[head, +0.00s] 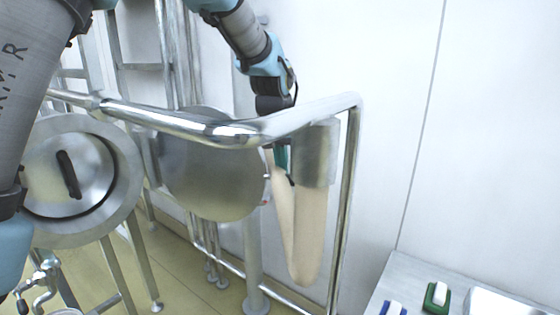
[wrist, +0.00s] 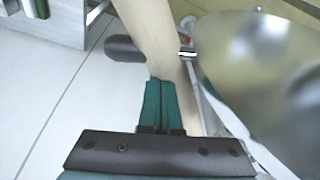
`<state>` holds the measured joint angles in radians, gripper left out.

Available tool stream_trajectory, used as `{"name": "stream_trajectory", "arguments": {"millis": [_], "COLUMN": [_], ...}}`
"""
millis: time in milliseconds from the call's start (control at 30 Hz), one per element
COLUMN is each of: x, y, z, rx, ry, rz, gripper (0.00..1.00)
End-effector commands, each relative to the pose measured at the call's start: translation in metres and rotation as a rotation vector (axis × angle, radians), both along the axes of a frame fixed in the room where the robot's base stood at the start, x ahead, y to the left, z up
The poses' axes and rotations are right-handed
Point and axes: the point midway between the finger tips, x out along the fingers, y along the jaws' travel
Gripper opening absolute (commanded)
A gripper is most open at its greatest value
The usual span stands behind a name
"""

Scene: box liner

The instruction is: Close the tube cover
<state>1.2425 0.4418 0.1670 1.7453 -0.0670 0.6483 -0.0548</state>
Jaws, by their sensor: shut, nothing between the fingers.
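A large round metal disc (head: 213,168), which looks like the tube cover, stands upright and swung open below the rail in the middle of the head view. It also shows blurred at the right of the wrist view (wrist: 262,55). A short metal tube (head: 318,155) is to its right, with a long beige liner (head: 308,235) hanging down from it. My gripper (head: 284,168) is shut and empty, pointing down between the disc and the liner. In the wrist view its green fingers (wrist: 161,85) are together in front of the beige liner (wrist: 152,30). I cannot tell whether they touch it.
A chrome rail (head: 190,125) runs in front of my gripper and bends around the tube. A round hatch with a dark handle (head: 68,173) is at the left. A metal table (head: 415,275) with small brushes is at the lower right. The white wall is close behind.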

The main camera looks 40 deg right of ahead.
Motion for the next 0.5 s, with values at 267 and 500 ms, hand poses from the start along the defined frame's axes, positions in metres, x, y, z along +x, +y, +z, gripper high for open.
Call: {"name": "stream_trajectory", "arguments": {"millis": [267,500], "x": [-0.0075,-0.0074], "y": [0.0122,0.0123], "z": [0.0017,0.0012], "rx": [0.002,0.002], "ry": [0.0,0.0], "rz": [0.0,0.0], "gripper": [0.0,0.0]}}
